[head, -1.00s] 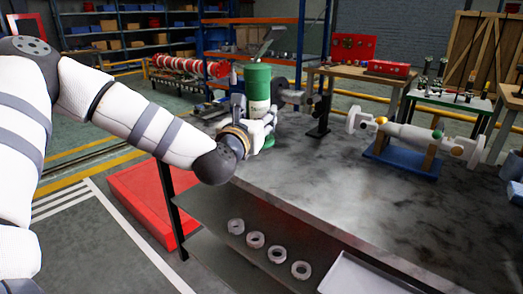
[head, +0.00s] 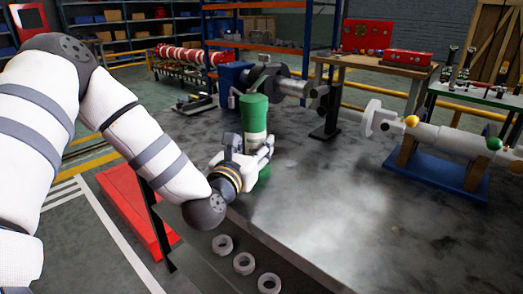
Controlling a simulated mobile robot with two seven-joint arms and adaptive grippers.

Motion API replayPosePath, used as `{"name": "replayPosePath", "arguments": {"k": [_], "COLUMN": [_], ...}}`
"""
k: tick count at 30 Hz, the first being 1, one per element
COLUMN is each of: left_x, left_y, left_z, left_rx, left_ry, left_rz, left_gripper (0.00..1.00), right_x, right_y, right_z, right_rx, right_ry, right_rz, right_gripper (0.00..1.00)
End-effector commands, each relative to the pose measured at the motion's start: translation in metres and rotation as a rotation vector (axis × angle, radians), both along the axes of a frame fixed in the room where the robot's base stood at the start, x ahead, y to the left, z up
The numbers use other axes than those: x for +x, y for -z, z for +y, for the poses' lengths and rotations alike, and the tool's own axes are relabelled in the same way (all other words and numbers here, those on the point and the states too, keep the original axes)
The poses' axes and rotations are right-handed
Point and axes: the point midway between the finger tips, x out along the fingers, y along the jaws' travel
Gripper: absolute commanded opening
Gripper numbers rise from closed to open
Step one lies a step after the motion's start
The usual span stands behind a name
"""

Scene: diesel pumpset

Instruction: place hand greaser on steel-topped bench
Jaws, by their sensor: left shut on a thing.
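The hand greaser is an upright green cylinder (head: 254,113) with a pale band in its middle. Its lower part is partly hidden by my left gripper (head: 262,154), which is shut around it. The greaser stands over the left part of the steel-topped bench (head: 310,215), near its left edge. I cannot tell whether its base touches the top. My right gripper is not in view.
A blue stand (head: 435,175) holding a pale shaft-like part is at the right of the bench. A grey pump-like part (head: 265,77) and a blue container (head: 232,76) are behind the greaser. The bench's middle is clear. Several pale rings (head: 243,263) lie below.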

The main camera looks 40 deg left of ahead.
Motion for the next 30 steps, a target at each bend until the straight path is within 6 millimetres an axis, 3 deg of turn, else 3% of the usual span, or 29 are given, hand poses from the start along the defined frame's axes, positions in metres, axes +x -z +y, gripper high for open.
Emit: {"name": "replayPosePath", "arguments": {"k": [10, 11, 13, 24, 30], "left_x": [0.001, 0.000, 0.000, -0.002, -0.043], "left_y": [0.002, 0.004, 0.003, 0.000, 0.001], "left_z": [-0.001, -0.001, -0.001, -0.002, -0.015], "left_rx": [-0.002, -0.002, -0.003, -0.004, -0.007], "left_ry": [0.002, 0.002, 0.002, 0.003, 0.003], "left_rz": [-0.007, 0.000, -0.001, -0.002, 0.001], "left_gripper": [0.00, 0.47, 0.63, 0.63, 0.63], "right_x": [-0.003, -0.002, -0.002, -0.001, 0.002], "right_y": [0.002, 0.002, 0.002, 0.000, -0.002], "right_z": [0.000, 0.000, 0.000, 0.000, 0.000], "right_rx": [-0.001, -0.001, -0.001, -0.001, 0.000], "right_ry": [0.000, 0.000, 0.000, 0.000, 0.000], "right_rz": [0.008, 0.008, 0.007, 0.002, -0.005], "right_gripper": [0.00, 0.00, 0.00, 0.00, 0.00]}}
